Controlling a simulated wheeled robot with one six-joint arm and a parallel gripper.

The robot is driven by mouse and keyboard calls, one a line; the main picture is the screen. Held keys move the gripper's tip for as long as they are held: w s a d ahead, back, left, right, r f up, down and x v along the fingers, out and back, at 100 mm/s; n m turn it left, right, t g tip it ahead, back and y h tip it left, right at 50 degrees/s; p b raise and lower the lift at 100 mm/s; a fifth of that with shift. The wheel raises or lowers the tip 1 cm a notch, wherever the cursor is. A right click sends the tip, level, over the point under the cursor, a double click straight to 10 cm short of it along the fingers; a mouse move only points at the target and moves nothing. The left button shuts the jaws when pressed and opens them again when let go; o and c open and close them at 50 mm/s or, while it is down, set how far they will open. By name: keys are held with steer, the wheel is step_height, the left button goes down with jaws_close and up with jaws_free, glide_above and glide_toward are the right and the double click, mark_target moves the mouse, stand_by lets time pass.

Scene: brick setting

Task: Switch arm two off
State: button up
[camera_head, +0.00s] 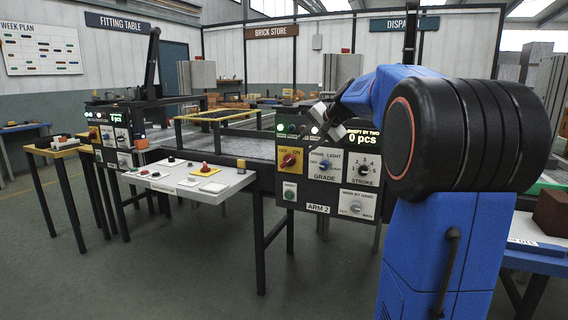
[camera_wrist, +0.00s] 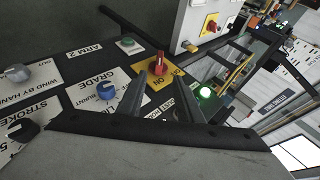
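The ARM 2 panel (camera_head: 318,209) stands at the centre in the head view. Its red rotary switch (camera_head: 290,160) sits on a yellow OFF/ON plate at the panel's upper left. In the wrist view the red switch (camera_wrist: 158,65) shows just beyond the fingertips; I cannot tell surely which word its handle points to. My gripper (camera_wrist: 159,80) is open and empty, its two fingers apart on either side of the line to the switch. In the head view my gripper (camera_head: 326,118) is in front of the panel's top edge, apart from the switch.
The black STROKE knob (camera_head: 364,171) is further right. A grey table (camera_head: 190,178) with buttons juts out left of the panel.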

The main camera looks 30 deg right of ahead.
mark_target(289, 159)
steer(key=x, duration=1.5)
steer(key=shift+w+f, duration=0.15)
steer(key=shift+f, duration=0.15)
jaws_close()
